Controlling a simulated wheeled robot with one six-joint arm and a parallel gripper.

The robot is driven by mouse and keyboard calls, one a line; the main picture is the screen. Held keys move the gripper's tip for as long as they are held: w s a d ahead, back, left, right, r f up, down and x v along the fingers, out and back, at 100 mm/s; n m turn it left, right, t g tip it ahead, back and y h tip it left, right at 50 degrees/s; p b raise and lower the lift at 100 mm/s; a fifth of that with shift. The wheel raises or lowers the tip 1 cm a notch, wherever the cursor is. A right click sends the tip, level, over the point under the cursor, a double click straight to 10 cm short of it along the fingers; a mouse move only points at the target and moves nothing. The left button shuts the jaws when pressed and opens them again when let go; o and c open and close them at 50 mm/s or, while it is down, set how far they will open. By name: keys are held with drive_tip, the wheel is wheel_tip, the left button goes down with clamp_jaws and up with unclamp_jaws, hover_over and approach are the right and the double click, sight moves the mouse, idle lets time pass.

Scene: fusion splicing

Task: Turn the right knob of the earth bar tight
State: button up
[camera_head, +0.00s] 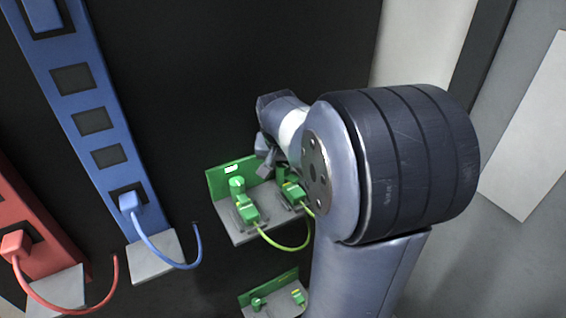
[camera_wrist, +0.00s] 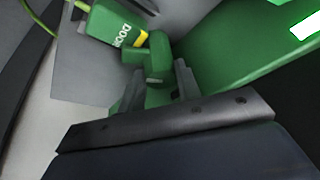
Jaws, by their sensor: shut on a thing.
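The earth bar (camera_head: 215,182) is a green back plate on a grey shelf in the head view. Two green connectors with yellow-green cable sit on it. The left knob (camera_head: 237,185) stands clear. The right knob (camera_wrist: 157,60) stands between the two fingers of my gripper (camera_wrist: 160,68) in the wrist view, and the gripper is shut on it. In the head view my gripper (camera_head: 265,158) comes down at the right knob, and my arm hides part of that side. A green connector (camera_wrist: 110,25) with white lettering and a yellow mark is beside the knob.
A blue bar (camera_head: 85,95) with square openings and a cabled plug stands at the left, with a red bar (camera_head: 40,230) beyond it. A second, smaller green unit (camera_head: 272,290) sits below the earth bar. The dark panel around them is mostly bare.

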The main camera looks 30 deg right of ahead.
idle(0.3)
drive_tip(key=o, duration=1)
drive_tip(key=shift+n, duration=0.3)
